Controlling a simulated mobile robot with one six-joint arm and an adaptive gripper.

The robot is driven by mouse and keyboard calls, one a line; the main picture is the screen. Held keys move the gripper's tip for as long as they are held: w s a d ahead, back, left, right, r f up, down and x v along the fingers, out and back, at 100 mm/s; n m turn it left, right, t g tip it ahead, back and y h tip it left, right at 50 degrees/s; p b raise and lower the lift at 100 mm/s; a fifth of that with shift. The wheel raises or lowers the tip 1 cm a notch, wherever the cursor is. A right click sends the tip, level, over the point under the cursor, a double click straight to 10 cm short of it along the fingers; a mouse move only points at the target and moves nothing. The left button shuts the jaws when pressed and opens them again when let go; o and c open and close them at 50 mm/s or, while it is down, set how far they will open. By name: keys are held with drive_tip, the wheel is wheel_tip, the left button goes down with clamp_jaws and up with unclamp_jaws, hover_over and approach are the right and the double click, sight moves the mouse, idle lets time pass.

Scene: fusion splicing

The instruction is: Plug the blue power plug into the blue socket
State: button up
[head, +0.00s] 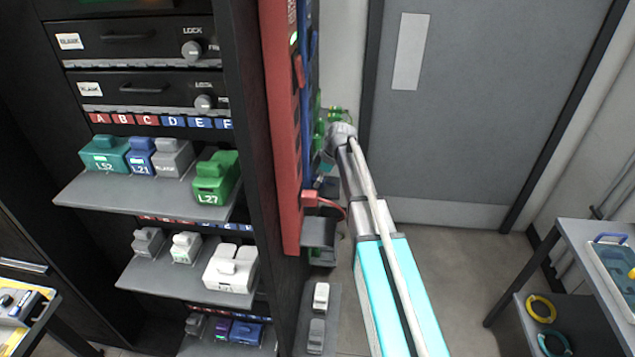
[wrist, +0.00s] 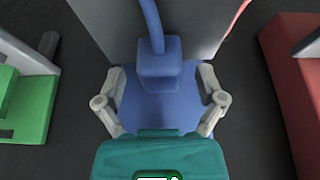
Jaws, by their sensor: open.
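The blue power plug (wrist: 160,97) fills the middle of the wrist view, with its blue cord rising from the narrower block at its far end. My gripper (wrist: 161,80) is open, with one grey finger on each side of the plug's wide blue body. I cannot tell whether the fingers touch it. In the head view my wrist (head: 342,132) is beside the tall rack's edge, and the gripper's tips are hidden. A blue upright panel (head: 308,75) stands beside a red one. I cannot pick out the blue socket in either view.
A teal block (wrist: 160,155) fills the lower middle of the wrist view. A red block (wrist: 288,90) is on the right and a green one (wrist: 28,108) on the left. The red panel (head: 282,130) and shelves of modules are left of my arm.

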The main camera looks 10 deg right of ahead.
clamp_jaws()
idle(0.4)
drive_tip(key=shift+r, duration=0.15)
wheel_tip(320, 180, up, 2)
drive_tip(key=p, duration=0.2)
drive_tip(key=shift+r+p, duration=0.25)
drive_tip(key=shift+p, duration=0.1)
drive_tip(key=s+r+p, duration=1)
drive_tip(key=s, duration=0.4)
drive_tip(key=shift+d+r, duration=0.15)
drive_tip(key=shift+d, duration=0.05)
drive_tip(key=w+d+f+b, duration=0.2)
drive_tip(key=w+d, duration=0.4)
drive_tip(key=w, duration=0.5)
drive_tip(key=shift+w+d+f, duration=0.15)
drive_tip(key=shift+w, duration=0.2)
